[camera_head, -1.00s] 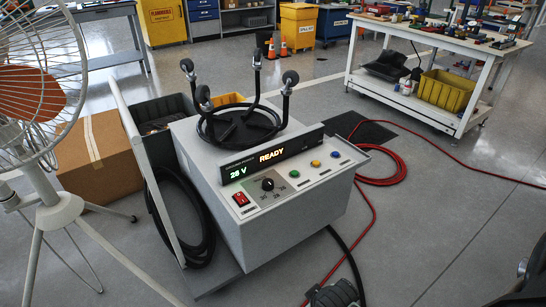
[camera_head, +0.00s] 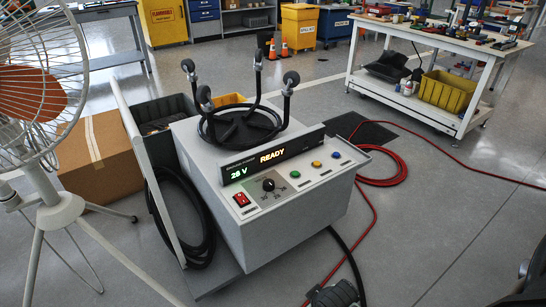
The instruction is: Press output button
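A grey power unit (camera_head: 290,222) stands on a low cart in the middle of the view. Its display (camera_head: 272,158) reads "28 V" in green and "READY" in amber. A black rotary knob (camera_head: 268,185) and a red rocker switch (camera_head: 241,199) sit at the panel's left.
A white fan (camera_head: 40,110) and cardboard box (camera_head: 100,160) stand at left. A black coiled cable (camera_head: 240,125) lies on the unit. A red hose (camera_head: 385,170) and a dark connector (camera_head: 335,294) lie on the floor. A workbench (camera_head: 440,50) stands back right. Floor at right is mostly clear.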

